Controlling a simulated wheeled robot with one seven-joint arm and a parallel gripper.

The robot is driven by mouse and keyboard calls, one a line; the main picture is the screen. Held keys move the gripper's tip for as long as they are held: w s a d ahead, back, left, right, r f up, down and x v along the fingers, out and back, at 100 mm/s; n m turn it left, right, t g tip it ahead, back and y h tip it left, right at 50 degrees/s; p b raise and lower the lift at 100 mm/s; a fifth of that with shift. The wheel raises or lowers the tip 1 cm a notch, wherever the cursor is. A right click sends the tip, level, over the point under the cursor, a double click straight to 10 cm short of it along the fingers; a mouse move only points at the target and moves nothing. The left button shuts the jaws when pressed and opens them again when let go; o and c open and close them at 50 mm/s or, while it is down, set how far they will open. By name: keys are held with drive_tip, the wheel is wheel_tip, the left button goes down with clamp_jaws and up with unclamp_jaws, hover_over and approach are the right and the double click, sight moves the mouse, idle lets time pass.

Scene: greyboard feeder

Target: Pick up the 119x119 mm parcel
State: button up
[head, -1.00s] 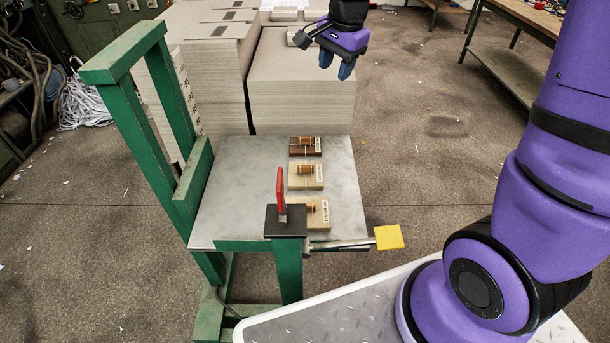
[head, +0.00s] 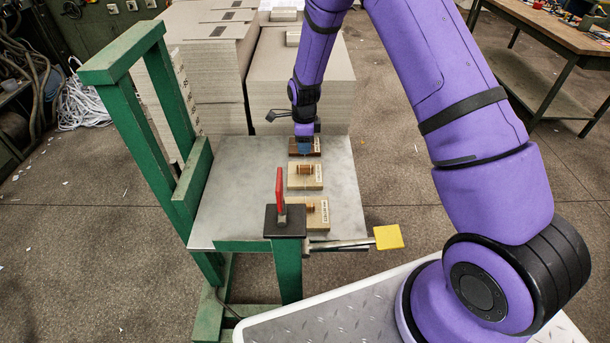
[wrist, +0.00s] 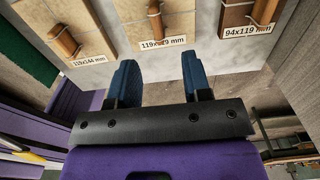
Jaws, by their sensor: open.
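The 119x119 mm parcel (head: 316,183) is the middle of three in a row on the grey table. It is a pale flat block with a brown wooden handle on top. In the wrist view its label reads 119x119 mm, and the parcel (wrist: 182,25) lies beyond my fingertips, partly cut off by the upper edge. My gripper (head: 304,147) is at the far dark parcel in the head view, partly covering it. The two blue fingers (wrist: 160,60) are apart with nothing between them. The gap above the table cannot be judged exactly.
The dark 94x119 mm parcel (head: 313,151) is at the far end, the 119x144 mm parcel (head: 318,221) at the near end. A red lever (head: 281,190) and green frame (head: 176,130) stand by the table (head: 235,190). Greyboard stacks (head: 270,85) rise behind.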

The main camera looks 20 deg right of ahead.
sight(305, 166)
wheel_tip(305, 166, down, 5)
drive_tip(key=shift+r, duration=0.1)
drive_tip(key=shift+s+f, duration=0.15)
drive_tip(key=shift+f, duration=1.15)
drive_tip(key=shift+s+f, duration=0.1)
drive_tip(key=shift+f, duration=1.2)
drive_tip(key=shift+c, duration=0.4)
clamp_jaws()
